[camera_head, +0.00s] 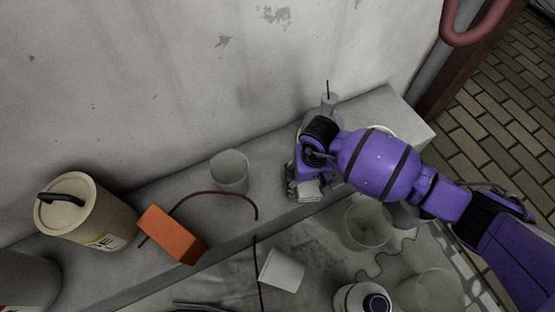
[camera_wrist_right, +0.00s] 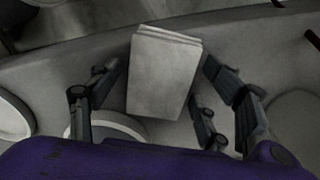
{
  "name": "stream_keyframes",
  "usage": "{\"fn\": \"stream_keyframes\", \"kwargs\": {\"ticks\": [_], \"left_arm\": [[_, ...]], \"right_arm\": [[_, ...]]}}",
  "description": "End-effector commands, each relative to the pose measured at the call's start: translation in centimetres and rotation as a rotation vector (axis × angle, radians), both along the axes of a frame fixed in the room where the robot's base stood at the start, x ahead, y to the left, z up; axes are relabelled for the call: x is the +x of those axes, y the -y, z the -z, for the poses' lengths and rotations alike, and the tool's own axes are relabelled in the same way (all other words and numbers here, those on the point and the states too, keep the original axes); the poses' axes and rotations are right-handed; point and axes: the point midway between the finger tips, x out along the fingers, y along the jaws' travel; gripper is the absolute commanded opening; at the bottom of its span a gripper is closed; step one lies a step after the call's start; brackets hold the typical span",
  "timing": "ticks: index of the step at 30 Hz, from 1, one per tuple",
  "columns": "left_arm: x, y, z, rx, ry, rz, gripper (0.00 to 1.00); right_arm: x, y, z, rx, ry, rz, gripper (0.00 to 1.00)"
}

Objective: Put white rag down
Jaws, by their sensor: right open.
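The white rag (camera_head: 309,191) is a folded, flat stack on the front edge of the grey ledge. It also shows in the right wrist view (camera_wrist_right: 163,75), lying between the spread fingers with a visible gap on each side. My right gripper (camera_head: 304,184) is right at the rag, over the ledge, with its fingers open. In the right wrist view my right gripper (camera_wrist_right: 160,88) has its fingers apart on both sides of the rag. My left gripper is not in view.
On the ledge (camera_head: 395,105) are a clear bucket (camera_head: 229,171), an orange brick (camera_head: 172,235), a dark red cord and a cream canister (camera_head: 85,212). A grey bottle stands behind my gripper. Below are a white cup (camera_head: 282,270), clear buckets (camera_head: 368,224) and a white container (camera_head: 360,299).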

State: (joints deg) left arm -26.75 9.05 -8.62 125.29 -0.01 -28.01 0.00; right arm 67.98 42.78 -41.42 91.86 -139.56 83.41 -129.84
Motion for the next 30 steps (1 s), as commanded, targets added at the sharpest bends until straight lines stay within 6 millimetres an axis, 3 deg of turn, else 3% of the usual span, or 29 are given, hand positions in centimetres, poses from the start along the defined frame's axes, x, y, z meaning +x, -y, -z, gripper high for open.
{"fn": "stream_keyframes", "kwargs": {"ticks": [5, 19, 24, 30], "left_arm": [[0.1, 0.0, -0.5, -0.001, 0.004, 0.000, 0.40], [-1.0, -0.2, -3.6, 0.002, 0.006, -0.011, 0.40], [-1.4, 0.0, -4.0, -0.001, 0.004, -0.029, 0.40], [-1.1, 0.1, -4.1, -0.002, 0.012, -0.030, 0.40]], "right_arm": [[0.0, 0.0, -1.1, 0.000, 0.002, -0.001, 0.71], [0.1, 0.0, -10.6, 0.000, 0.004, -0.002, 0.71], [0.0, -0.1, -12.1, 0.000, 0.001, 0.000, 0.71], [-0.1, -0.1, -12.3, 0.000, -0.002, 0.000, 0.71]]}}
